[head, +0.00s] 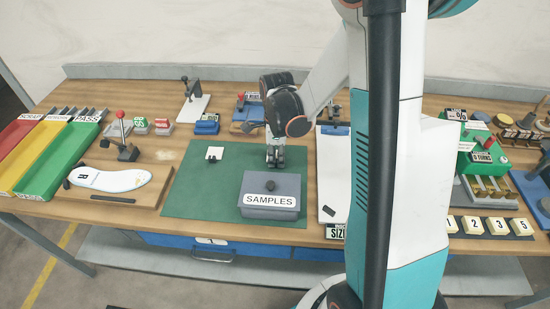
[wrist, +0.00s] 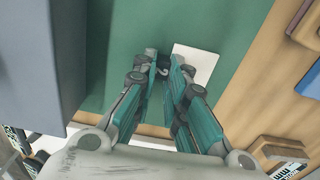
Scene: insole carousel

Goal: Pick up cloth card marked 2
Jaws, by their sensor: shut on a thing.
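My gripper (head: 275,163) is low over the green mat (head: 200,195), behind the grey SAMPLES box (head: 285,187). In the wrist view my gripper (wrist: 163,68) is closed on a small grey thing (wrist: 162,71) that I cannot identify. A white card (head: 214,153) lies on the mat to the left of my gripper, with a small dark spot on it. In the wrist view the white card (wrist: 203,60) is beside the right finger, partly hidden; no number is readable. A cream card marked 2 (head: 473,225) stands in a row at the far right.
Cards marked 3 (head: 497,226) and 5 (head: 520,227) are beside the 2. My arm hides part of the table right of centre. Red, yellow and green bins (head: 65,158) and a white insole (head: 110,179) are at the left. The mat's left part is mostly clear.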

